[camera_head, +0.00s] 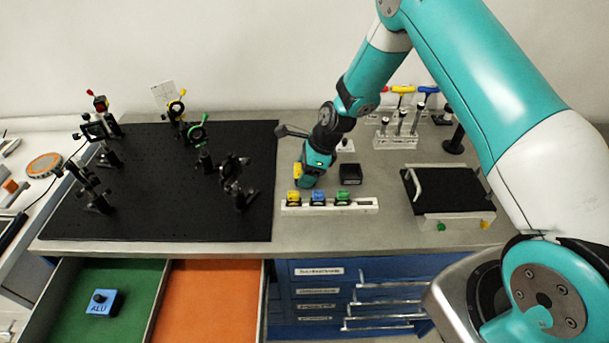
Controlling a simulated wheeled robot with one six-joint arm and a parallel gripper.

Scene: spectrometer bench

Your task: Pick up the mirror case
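A small blue case (103,304) with a black knob on top and a label that seems to read "ALU" sits in the green compartment of an open drawer at the lower left; it may be the mirror case, though nothing I can read confirms this. My gripper (306,180) is over the grey bench, far up and right of the blue case. It points down behind the white rack, with a yellow part at its left side. Its fingertips are too small and hidden to tell whether it is open or shut.
A small black box (350,174) stands right of my gripper. A white rack (366,205) holds yellow, blue and green pieces. A black breadboard (180,215) carries several optic mounts. A black-topped device (450,192) stands right. The drawer's orange compartment (213,300) looks empty.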

